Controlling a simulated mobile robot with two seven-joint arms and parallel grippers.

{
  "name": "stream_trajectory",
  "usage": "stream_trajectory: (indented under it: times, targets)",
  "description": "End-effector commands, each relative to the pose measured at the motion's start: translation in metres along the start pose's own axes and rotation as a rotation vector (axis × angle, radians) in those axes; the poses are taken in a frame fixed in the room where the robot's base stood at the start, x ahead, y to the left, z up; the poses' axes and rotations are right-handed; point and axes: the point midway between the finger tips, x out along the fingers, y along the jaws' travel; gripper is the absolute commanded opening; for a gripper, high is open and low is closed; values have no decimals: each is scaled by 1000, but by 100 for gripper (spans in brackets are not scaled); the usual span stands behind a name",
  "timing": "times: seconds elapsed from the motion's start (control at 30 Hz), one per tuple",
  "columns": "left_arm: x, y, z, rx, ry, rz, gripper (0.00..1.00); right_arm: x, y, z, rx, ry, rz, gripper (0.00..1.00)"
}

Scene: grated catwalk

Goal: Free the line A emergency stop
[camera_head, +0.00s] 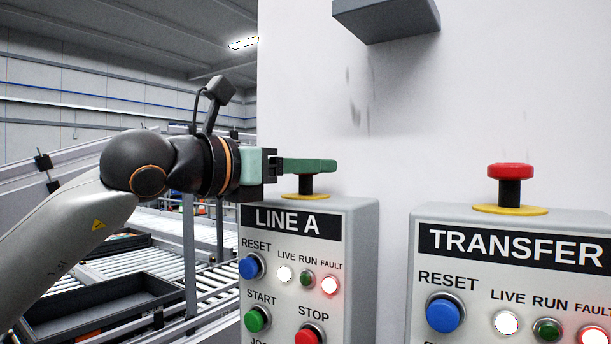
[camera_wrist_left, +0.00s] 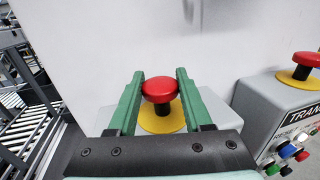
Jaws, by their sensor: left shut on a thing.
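The line A emergency stop is a red mushroom button (camera_wrist_left: 159,88) on a black stem (camera_head: 306,185) with a yellow collar (camera_head: 296,197), on top of the LINE A box (camera_head: 358,250). My left gripper (camera_head: 315,166) reaches in level from the left; its green fingers hide the red head in the head view. In the left wrist view the fingers (camera_wrist_left: 160,74) lie on both sides of the red head, shut on it. On the LINE A panel the LIVE lamp (camera_head: 285,274) glows white and the FAULT lamp (camera_head: 329,285) glows reddish; RUN (camera_head: 307,279) looks dark green. My right gripper is out of view.
The TRANSFER box (camera_head: 428,235) stands to the right with its own red emergency stop (camera_head: 510,171), apart from my gripper. A pale wall (camera_head: 430,130) rises behind both boxes, and a grey block (camera_head: 388,18) juts out above. Roller conveyors (camera_head: 160,265) run at the left.

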Motion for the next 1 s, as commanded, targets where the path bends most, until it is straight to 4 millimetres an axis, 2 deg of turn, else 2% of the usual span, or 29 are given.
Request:
stream_trajectory:
  times: [0.03,0.23,0.27,0.5,0.83,1.0]
  targets:
    - [-1,0,6,-1,-9,0,0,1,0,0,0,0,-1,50]
    - [-2,0,8,1,-14,1,0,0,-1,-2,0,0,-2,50]
    - [-2,0,8,1,-15,1,51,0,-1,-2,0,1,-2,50]
    - [-1,0,6,1,-10,0,78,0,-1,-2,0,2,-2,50]
    - [-4,0,4,1,-7,0,80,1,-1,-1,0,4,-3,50]
    - [-26,1,2,2,-10,2,80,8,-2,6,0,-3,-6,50]
